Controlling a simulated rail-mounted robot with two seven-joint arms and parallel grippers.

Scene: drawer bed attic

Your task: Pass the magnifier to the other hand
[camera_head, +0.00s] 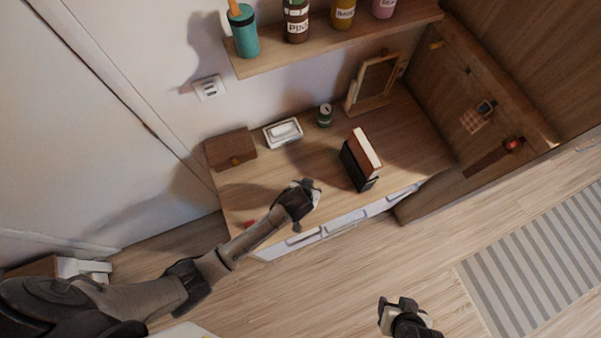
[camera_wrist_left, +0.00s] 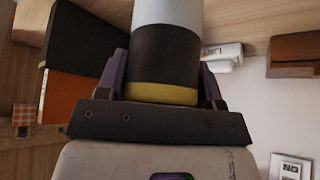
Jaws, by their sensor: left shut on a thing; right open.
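My left gripper (camera_head: 303,192) is over the front part of the wooden desk, at the end of the arm from the left. In the left wrist view its fingers are shut on the magnifier (camera_wrist_left: 165,55), which shows as a thick cylinder with pale, black and yellow bands. Its far end runs out of the top of that view, and no lens can be made out. In the head view the magnifier is mostly hidden by the gripper. My right gripper (camera_head: 396,304) is open at the bottom edge, over the floor, well apart from the left one.
The desk (camera_head: 410,130) carries a brown box (camera_head: 230,149), a white case (camera_head: 283,132), a green can (camera_head: 325,115), upright books (camera_head: 362,160) and a frame (camera_head: 375,82). A shelf (camera_head: 340,42) with bottles hangs above. Open floor lies between the grippers.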

